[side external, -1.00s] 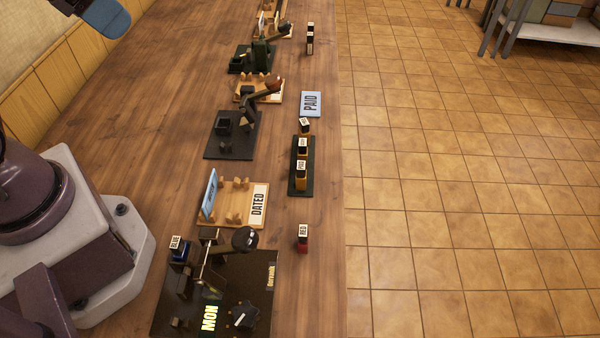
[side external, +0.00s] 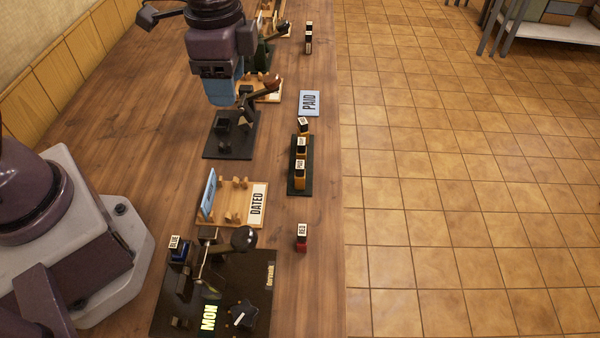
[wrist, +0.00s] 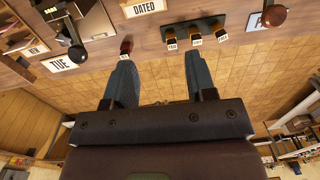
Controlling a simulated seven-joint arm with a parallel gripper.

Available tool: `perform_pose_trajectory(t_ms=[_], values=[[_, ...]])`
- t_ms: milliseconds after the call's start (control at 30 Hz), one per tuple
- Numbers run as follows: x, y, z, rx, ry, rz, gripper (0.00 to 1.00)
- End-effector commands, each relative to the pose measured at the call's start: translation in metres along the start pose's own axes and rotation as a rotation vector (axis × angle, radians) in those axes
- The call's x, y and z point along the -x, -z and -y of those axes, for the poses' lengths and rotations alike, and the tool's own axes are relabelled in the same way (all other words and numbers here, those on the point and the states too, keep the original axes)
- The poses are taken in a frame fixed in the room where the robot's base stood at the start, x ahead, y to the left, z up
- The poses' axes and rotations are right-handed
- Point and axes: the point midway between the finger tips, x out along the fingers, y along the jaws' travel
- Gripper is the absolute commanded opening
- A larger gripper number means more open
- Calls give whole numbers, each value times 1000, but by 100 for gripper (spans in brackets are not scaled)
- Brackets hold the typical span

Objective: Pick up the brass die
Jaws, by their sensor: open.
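A dark rack (side external: 299,188) near the table's right edge holds three small dies with black tops, white labels and brass-orange bodies. The front brass-coloured die (side external: 300,178) shows most clearly; I cannot tell which of the three the task means. In the wrist view the same rack (wrist: 182,28) is above my fingers, with a brass-coloured die (wrist: 194,31) in its middle. My gripper (wrist: 160,58) is open and empty, its two blue fingers apart. In the side view my gripper (side external: 223,95) hangs over the table, left of and behind the rack.
A red die (side external: 302,240) stands alone in front of the rack. A blue PAID plate (side external: 310,103) lies behind it. A black press base (side external: 232,143), a wooden DATED tray (side external: 235,212) and a larger black press board (side external: 250,290) stand to the left.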

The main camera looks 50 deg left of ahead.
Motion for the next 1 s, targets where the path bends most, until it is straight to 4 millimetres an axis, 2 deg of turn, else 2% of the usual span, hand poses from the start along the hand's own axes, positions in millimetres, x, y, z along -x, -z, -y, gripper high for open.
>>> perform_pose_trajectory(t_ms=[33,200,300,400,500,600,733,1000], values=[[-19,14,0,-127,-25,26,51],[-76,58,2,-658,-86,45,51],[-99,79,3,-962,-97,25,51],[-104,95,9,-1211,-71,-7,51],[-97,105,16,-1392,-28,-26,51],[-97,105,16,-1503,-20,-29,51],[-104,105,16,-1558,-21,-30,51],[-153,104,14,-1559,-24,-28,51]])
